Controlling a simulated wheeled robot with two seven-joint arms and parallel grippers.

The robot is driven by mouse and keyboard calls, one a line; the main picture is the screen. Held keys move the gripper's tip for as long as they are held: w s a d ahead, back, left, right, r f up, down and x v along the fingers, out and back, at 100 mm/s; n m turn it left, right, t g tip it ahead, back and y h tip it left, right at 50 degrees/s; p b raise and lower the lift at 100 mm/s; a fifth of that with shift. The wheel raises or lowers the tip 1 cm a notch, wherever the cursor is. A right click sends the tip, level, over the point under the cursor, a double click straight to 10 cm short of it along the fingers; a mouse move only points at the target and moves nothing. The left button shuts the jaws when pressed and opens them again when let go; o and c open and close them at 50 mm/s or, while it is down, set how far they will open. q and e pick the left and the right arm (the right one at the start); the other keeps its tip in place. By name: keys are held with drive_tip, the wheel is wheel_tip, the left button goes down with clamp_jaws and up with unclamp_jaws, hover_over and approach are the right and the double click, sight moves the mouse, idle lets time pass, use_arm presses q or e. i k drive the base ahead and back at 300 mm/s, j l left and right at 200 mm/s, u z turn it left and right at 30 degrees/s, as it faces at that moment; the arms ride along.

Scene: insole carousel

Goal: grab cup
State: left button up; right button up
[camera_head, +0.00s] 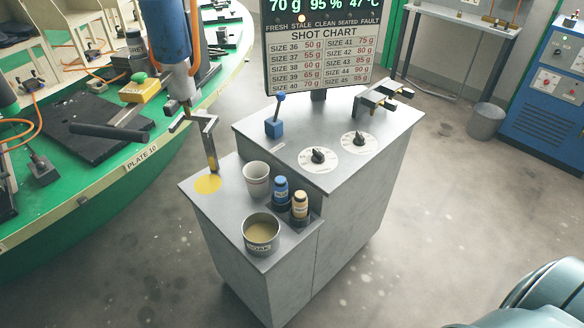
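A pale grey-white cup (257,176) stands upright on the lower left shelf of the grey console (226,217), towards its back. It looks empty, though its bottom is hard to see. Neither of my grippers can be seen, and nothing touches the cup.
A blue-and-grey dispensing head (175,70) with a nozzle hangs over a yellow spot (208,184) left of the cup. The upper console carries a blue lever (275,125), two dials and a shot-chart screen (320,55). A green carousel (110,195) lies left.

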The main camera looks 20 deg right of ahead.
sight(256, 173)
drive_tip(key=i+j+z, duration=0.55)
drive_tip(key=j, duration=0.15)
drive_tip(key=j+z, duration=0.3)
drive_tip(key=i+j, duration=0.05)
drive_tip(key=j, duration=0.05)
